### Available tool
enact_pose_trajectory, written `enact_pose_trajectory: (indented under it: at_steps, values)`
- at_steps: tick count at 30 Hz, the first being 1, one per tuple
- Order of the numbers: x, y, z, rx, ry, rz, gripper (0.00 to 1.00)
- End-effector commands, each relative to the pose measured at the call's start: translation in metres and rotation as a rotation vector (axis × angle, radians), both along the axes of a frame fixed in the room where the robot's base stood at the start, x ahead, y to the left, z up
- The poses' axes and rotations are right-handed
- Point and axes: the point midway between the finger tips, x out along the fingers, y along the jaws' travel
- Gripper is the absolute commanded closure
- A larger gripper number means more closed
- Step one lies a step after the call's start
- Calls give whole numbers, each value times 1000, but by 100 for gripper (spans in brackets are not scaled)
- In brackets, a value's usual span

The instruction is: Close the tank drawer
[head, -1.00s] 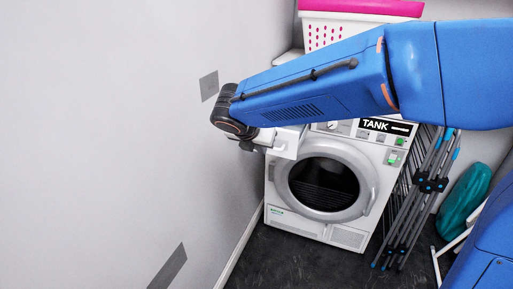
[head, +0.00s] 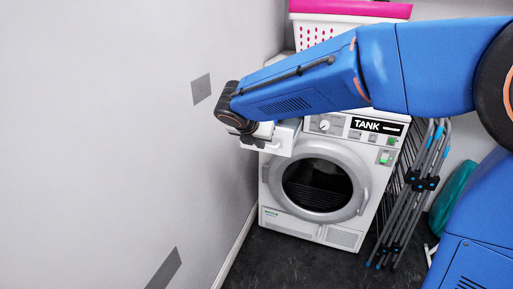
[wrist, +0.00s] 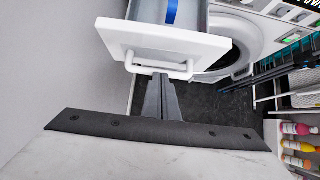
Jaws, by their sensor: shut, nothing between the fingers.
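The tank drawer (head: 285,137) is white and sticks out from the upper left of the white dryer (head: 349,233). In the wrist view the drawer (wrist: 125,40) shows its front panel, a white bar handle and part of its open inside with a blue strip. My gripper (wrist: 161,84) is shut and empty, its dark fingertips right at the handle bar (wrist: 147,67). I cannot tell whether they touch it. In the head view my wrist is left of the drawer front, and the fingertips are hard to make out.
A bare wall (head: 110,130) runs close along the left of my gripper. A white and pink basket (head: 312,36) sits above the dryer. A folded grey rack (head: 408,190) stands to its right. Several coloured bottles (wrist: 298,146) stand at the right in the wrist view. Dark floor shows in front.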

Motion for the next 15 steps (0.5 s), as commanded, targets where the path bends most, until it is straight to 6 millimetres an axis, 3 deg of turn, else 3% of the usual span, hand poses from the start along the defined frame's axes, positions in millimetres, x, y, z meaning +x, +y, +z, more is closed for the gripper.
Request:
enact_pose_trajectory:
  at_steps: [15]
  values:
    - [126, -47, -1, 1, 1, -5, 100]
